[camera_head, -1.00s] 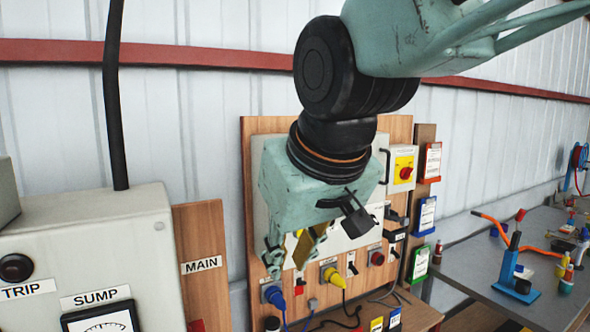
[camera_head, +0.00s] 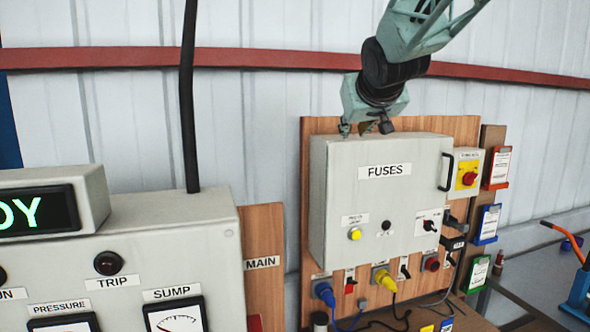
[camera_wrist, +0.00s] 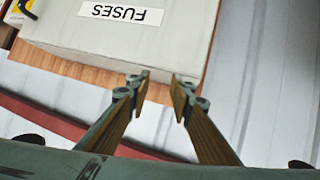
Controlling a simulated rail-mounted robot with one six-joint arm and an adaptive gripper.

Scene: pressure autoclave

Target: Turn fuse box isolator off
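The grey fuse box (camera_head: 345,200), labelled FUSES, is mounted on a wooden board. The isolator, a red rotary knob on a yellow plate (camera_head: 467,175), sits on a small grey box at the fuse box's right side. My gripper (camera_head: 362,133) is at the top edge of the fuse box, up and left of the isolator and apart from it. In the wrist view my gripper (camera_wrist: 160,80) has its two fingers apart with nothing between them. The fuse box (camera_wrist: 130,30) shows beyond the fingertips there, and a corner of the yellow plate (camera_wrist: 22,18) shows at upper left.
A black door handle (camera_head: 446,171) stands out between the fuse box and the isolator. Coloured holders (camera_head: 487,224) hang to the right. Plugs and cables (camera_head: 384,280) are below. A grey control panel (camera_head: 120,240) fills the left.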

